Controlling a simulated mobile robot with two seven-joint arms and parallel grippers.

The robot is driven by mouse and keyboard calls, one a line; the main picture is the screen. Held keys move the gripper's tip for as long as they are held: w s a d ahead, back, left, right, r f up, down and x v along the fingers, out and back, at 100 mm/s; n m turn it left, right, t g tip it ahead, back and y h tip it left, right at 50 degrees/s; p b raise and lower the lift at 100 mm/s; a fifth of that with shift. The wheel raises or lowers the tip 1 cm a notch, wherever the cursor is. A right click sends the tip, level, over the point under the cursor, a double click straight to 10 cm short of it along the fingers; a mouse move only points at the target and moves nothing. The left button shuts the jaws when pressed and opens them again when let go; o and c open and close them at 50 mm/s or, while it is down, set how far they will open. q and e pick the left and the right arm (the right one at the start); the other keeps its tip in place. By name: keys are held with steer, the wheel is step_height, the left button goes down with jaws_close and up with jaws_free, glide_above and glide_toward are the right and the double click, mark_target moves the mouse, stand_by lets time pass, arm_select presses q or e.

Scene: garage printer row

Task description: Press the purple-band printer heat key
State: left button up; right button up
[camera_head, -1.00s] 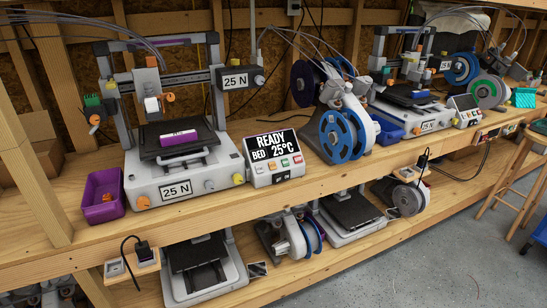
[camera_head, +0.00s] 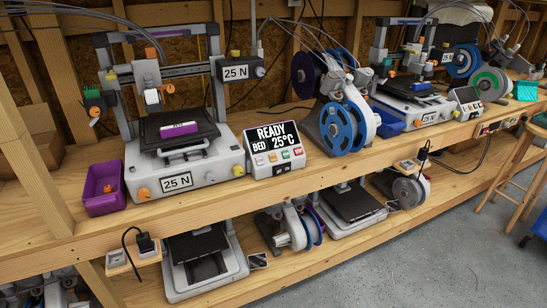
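The left printer (camera_head: 190,165) stands on the upper shelf, with a white base, a dark bed and a "25 N" label on its front. A purple block (camera_head: 179,129) with a white label lies on its bed. Neither gripper is in view.
A purple bin (camera_head: 103,190) stands left of the printer. Blue spools (camera_head: 338,130) stand right of the panel. Another printer (camera_head: 412,100) with its own panel (camera_head: 466,103) is farther right. More printers stand on the lower shelf. A wooden stool (camera_head: 518,160) stands on the floor at right.

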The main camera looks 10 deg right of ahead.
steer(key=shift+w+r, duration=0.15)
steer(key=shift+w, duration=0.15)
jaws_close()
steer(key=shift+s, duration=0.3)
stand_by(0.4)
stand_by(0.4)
